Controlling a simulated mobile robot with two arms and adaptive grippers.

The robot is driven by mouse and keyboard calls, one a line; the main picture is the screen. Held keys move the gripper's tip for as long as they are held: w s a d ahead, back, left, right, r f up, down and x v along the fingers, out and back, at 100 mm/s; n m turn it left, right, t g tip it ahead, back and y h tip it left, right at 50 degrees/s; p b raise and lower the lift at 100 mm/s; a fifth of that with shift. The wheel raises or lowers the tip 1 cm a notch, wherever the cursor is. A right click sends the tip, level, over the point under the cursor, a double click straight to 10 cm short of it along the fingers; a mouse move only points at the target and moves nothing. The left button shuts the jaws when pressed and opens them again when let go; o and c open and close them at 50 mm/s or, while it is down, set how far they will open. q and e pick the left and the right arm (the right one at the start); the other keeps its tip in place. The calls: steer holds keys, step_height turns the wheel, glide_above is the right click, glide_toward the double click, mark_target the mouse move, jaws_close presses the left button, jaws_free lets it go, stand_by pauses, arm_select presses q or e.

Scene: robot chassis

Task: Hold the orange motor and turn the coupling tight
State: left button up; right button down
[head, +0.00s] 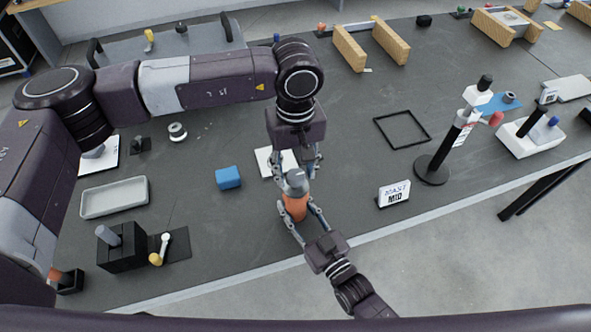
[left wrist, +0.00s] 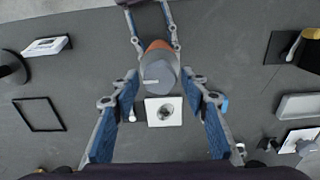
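The orange motor (head: 294,207) is held above the front of the table, with the grey coupling (head: 297,181) at its upper end. My right gripper (head: 296,210) comes from the front and is shut on the motor. In the left wrist view the coupling (left wrist: 160,74) faces the camera and hides most of the orange motor (left wrist: 158,46). My left gripper (head: 298,172) reaches in from the back. Its blue-padded fingers (left wrist: 160,88) stand apart on both sides of the coupling, with small gaps visible. Whether they touch it at the tips is unclear.
A white plate (head: 265,163) lies below the left gripper. A blue block (head: 228,178) is to the left, a grey tray (head: 114,198) farther left. A black frame (head: 402,130), a MID sign (head: 394,193) and a black stand (head: 432,170) are right. Bare table lies between.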

mark_target(295, 175)
arm_select(q)
steer(key=shift+o, duration=0.3)
step_height(295, 175, up, 12)
stand_by(0.5)
arm_select(e)
steer(key=c, duration=1.2)
jaws_free()
steer(key=shift+o, duration=0.6)
steer(key=shift+s, duration=0.1)
